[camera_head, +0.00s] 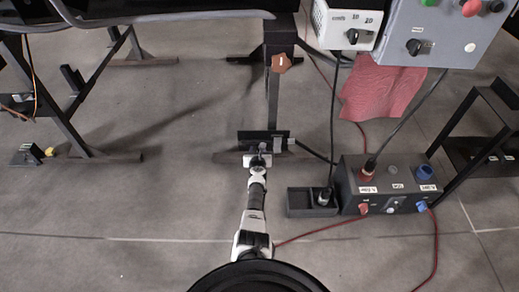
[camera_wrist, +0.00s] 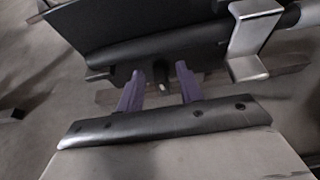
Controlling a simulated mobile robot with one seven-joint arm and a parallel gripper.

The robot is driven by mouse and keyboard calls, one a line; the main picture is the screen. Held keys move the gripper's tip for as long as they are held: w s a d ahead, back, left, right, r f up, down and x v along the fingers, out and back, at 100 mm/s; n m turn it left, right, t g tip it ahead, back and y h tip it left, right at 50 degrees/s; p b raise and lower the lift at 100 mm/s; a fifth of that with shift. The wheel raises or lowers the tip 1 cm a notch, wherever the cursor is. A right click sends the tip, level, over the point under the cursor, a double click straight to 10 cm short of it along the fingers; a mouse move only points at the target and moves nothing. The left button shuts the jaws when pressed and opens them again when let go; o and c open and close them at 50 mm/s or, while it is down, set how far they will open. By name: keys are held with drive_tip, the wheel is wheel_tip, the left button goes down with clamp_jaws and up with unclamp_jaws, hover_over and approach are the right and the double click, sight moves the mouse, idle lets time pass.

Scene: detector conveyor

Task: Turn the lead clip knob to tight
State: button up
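A black plate (camera_head: 277,134) stands low at the foot of the dark post; it also fills the top of the wrist view (camera_wrist: 130,30). A bent metal clip (camera_wrist: 252,38) sits at its right side, over a dark cable. A small dark knob (camera_wrist: 161,75) with a pale mark sticks out below the plate; I take it for the lead clip knob. My gripper (camera_wrist: 159,71) is open, its two purple fingers either side of the knob, with gaps showing. Whether the fingertips reach its depth is unclear. In the head view my gripper (camera_head: 258,160) hides the knob.
A dark control box (camera_head: 385,185) with several plugs and knobs stands on the floor to the right, beside a small black tray (camera_head: 300,204). Red cables cross the floor.

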drive_tip(key=shift+c, duration=0.5)
clamp_jaws()
drive_tip(key=shift+d+f+m+t+y+b, duration=0.45)
drive_tip(key=shift+m+y+b, duration=0.8)
drive_tip(key=shift+m, duration=1)
drive_tip(key=shift+d+f+m+t+y+b, duration=0.5)
drive_tip(key=shift+m+y+b, duration=0.8)
drive_tip(key=shift+m, duration=0.9)
drive_tip(key=shift+d+f+m+t+y+b, duration=0.3)
drive_tip(key=shift+m+t+y+b, duration=0.45)
drive_tip(key=shift+m+b, duration=1.15)
drive_tip(key=shift+m+p, duration=0.3)
drive_tip(key=shift+m, duration=0.15)
